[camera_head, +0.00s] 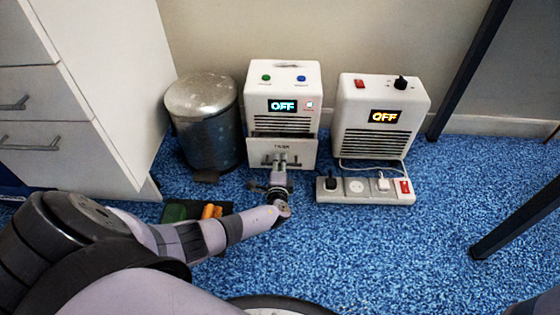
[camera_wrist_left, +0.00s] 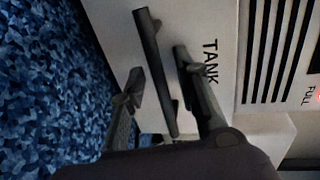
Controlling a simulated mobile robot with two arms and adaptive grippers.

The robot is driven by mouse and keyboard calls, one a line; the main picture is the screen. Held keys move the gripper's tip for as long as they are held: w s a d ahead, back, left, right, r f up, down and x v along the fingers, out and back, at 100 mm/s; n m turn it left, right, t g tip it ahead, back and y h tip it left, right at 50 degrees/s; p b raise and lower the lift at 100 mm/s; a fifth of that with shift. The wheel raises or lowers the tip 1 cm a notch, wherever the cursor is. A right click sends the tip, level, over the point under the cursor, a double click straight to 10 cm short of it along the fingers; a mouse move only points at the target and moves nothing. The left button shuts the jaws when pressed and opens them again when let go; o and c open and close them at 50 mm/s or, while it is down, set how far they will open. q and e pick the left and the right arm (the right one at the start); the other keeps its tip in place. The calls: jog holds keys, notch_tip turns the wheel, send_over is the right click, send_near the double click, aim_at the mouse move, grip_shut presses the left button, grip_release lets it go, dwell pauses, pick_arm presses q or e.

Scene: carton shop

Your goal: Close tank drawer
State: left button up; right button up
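The white tank drawer (camera_head: 300,152), marked TANK, is at the bottom of the left white appliance (camera_head: 284,88). Its front stands out a little from the appliance body, with a dark gap along its top edge. In the left wrist view the drawer front (camera_wrist_left: 195,22) has a dark bar handle (camera_wrist_left: 152,62). My left gripper (camera_head: 279,161) is at the drawer front. Its two fingers are apart, one on each side of the handle, which passes between them; firm contact is not visible. My right gripper is not in view.
A second white appliance (camera_head: 382,98) and a power strip (camera_head: 365,196) stand to the right. A metal bin (camera_head: 205,118) and white cabinet (camera_head: 65,90) are to the left. A green and orange item (camera_head: 190,211) lies near my left arm. Blue carpet (camera_head: 390,260) is clear front right.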

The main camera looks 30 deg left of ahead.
pick_arm(q)
jog(key=shift+c, duration=0.5)
grip_shut()
dwell(0.3)
